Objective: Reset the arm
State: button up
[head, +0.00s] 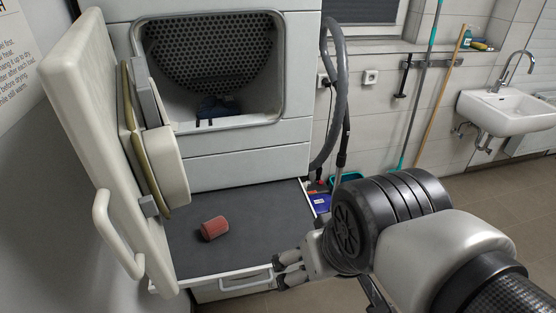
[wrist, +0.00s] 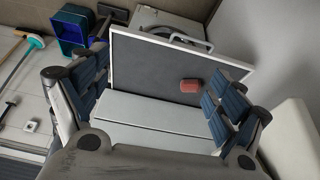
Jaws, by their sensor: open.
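My gripper (head: 281,272) is open and empty near the front handle (head: 247,283) of the pull-out shelf, at its right front corner; I cannot tell whether it touches. In the wrist view my gripper (wrist: 155,75) has its two blue-padded fingers spread wide apart, with nothing held between them. My arm comes in from the lower right. A red cylinder (head: 214,228) lies on its side on the dark shelf (head: 260,205), apart from my gripper. The cylinder also shows in the wrist view (wrist: 190,86).
The dryer door (head: 80,60) stands open at the left, with its handle (head: 112,240) outward. A dark blue cloth (head: 218,108) lies in the drum. A grey hose (head: 338,90), poles (head: 440,90) and a sink (head: 508,110) are at the right wall. Floor shows at right.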

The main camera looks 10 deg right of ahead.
jog(key=s, duration=0.3)
jog(key=shift+s+d+f, duration=0.1)
jog(key=shift+d+f, duration=0.25)
jog(key=shift+f, duration=0.05)
dwell(1.0)
